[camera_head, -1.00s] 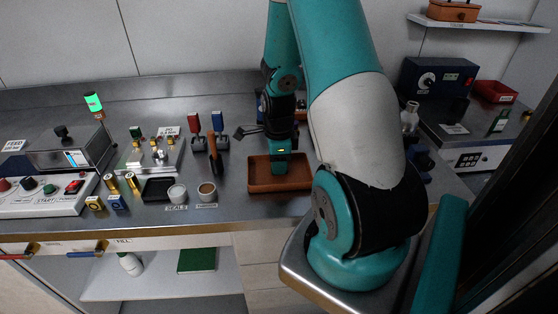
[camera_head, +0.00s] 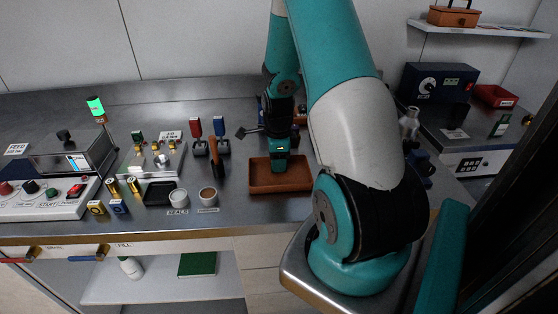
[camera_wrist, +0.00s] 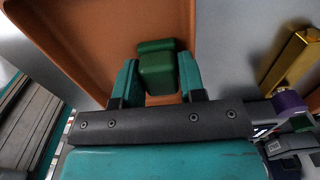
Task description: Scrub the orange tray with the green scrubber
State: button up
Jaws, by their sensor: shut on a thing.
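The orange tray (camera_head: 262,184) lies on the steel bench, left of my arm's base; it also fills the upper part of the wrist view (camera_wrist: 80,42). My gripper (camera_head: 279,165) points down over the tray's inside, toward its back edge. In the wrist view my gripper (camera_wrist: 156,82) is shut on the green scrubber (camera_wrist: 156,68), which sits between the two teal fingers. The scrubber is over the tray floor; I cannot tell if it touches it. In the head view the scrubber is hidden or too small to make out.
Left of the tray stand two small cups (camera_head: 208,196) and a black dish (camera_head: 159,194). A brown-handled tool (camera_head: 215,158) stands behind the cups. Brass parts (camera_wrist: 290,60) lie right of the tray in the wrist view. The bench in front of the tray is narrow but clear.

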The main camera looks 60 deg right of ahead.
aim_at(280, 178)
jog(key=shift+s+a+f, duration=0.15)
jog(key=shift+s+a, duration=1.05)
jog(key=shift+a, duration=0.3)
jog(key=shift+w+d+p, duration=0.45)
jog(key=shift+w+d, duration=0.75)
jog(key=shift+d, duration=0.25)
jog(key=shift+s+a+f, duration=0.1)
jog(key=shift+s+a, duration=1.15)
jog(key=shift+a, duration=0.2)
notch_tip(280, 178, up, 6)
jog(key=p, duration=0.5)
jog(key=shift+w+d, duration=0.1)
